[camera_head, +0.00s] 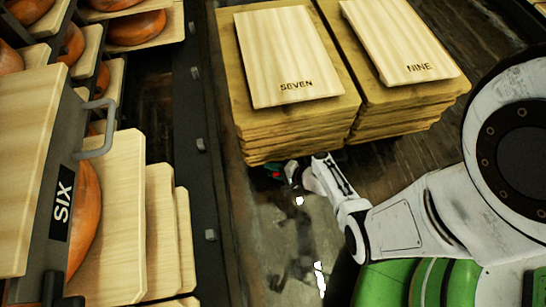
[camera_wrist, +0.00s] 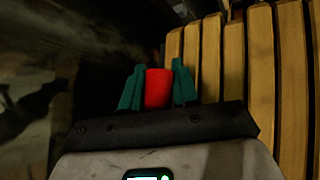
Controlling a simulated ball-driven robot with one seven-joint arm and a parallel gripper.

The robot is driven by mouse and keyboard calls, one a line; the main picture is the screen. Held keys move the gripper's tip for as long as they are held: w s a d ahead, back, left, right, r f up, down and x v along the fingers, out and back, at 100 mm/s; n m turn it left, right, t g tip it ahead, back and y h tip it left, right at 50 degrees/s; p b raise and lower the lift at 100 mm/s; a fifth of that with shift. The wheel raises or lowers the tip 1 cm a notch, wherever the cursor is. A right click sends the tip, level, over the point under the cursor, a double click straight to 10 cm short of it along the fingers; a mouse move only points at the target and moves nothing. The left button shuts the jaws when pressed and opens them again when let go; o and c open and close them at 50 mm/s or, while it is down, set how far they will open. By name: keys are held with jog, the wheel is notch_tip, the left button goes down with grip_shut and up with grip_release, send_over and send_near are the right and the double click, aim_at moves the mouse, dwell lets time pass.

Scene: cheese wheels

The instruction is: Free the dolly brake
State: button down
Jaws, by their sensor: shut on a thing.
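My gripper (camera_head: 274,172) is low at the front edge of the board stacks, near the floor. In the wrist view its two green fingers (camera_wrist: 157,84) are shut on a red piece (camera_wrist: 158,88), one finger at each side. The red piece looks like the dolly brake, but its base and how it is mounted are hidden. The stack topped by a board marked SEVEN (camera_head: 287,60) stands just behind my gripper. The dolly itself cannot be made out beneath the stacks.
A second stack, topped by a board marked NINE (camera_head: 400,42), stands to the right. A rack at left holds orange cheese wheels (camera_head: 137,27) on boards, with a handled panel marked SIX (camera_head: 62,211). The wet floor (camera_head: 265,235) in front of the stacks is clear.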

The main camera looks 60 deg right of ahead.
dwell(0.3)
jog(key=c, duration=1.2)
grip_release()
jog(key=shift+r, duration=0.1)
jog(key=p+v, duration=0.4)
jog(key=v, duration=0.6)
jog(key=shift+s+d+r, duration=0.1)
jog(key=shift+s+r, duration=0.1)
jog(key=shift+s, duration=0.1)
